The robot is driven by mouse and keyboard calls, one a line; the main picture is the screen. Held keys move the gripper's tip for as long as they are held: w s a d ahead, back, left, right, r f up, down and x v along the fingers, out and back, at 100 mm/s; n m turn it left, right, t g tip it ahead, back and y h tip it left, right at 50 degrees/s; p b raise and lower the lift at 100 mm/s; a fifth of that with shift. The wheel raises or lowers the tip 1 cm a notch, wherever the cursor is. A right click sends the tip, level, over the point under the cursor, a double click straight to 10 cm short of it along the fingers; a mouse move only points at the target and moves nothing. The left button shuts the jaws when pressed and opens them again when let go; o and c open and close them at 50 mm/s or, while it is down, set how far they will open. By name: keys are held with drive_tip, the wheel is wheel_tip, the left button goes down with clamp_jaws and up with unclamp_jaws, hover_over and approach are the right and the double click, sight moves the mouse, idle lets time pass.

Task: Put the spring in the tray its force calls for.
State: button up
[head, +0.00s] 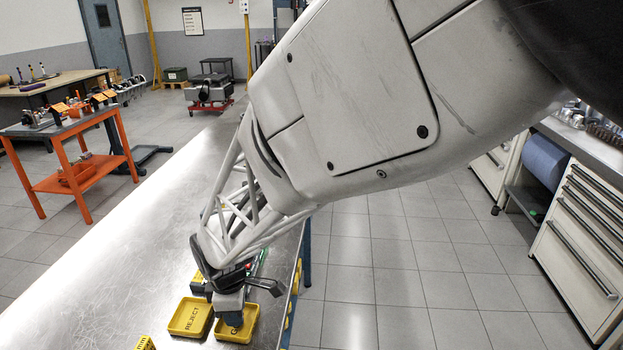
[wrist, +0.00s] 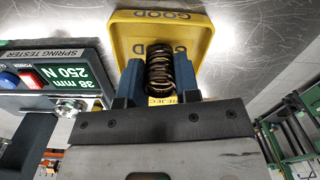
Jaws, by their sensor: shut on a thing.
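My gripper (wrist: 159,78) is shut on a dark coil spring (wrist: 160,66), held between its two fingers in the wrist view. Beyond the spring is the yellow GOOD tray (wrist: 122,42). In the head view my gripper (head: 232,316) is over the GOOD tray (head: 250,336) and hides part of its label; the spring is hidden there. The yellow REJECT tray (head: 188,318) is just left of it. Part of a REJECT label also shows between the fingers in the wrist view. The spring tester (wrist: 50,78) has a green display reading 38 mm, 250 N, upside down.
The trays sit on a metal bench (head: 120,265), near its right edge. The bench is clear to the left. A yellow slotted item (head: 145,343) is at the bottom of the head view. An orange cart (head: 75,150) and a drawer cabinet (head: 580,235) stand away from the bench.

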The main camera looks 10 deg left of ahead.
drive_tip(key=shift+f, duration=0.2)
drive_tip(key=shift+f, duration=0.15)
drive_tip(key=o, duration=1)
wheel_tip(320, 180, up, 12)
drive_tip(key=shift+r, duration=0.2)
idle(0.8)
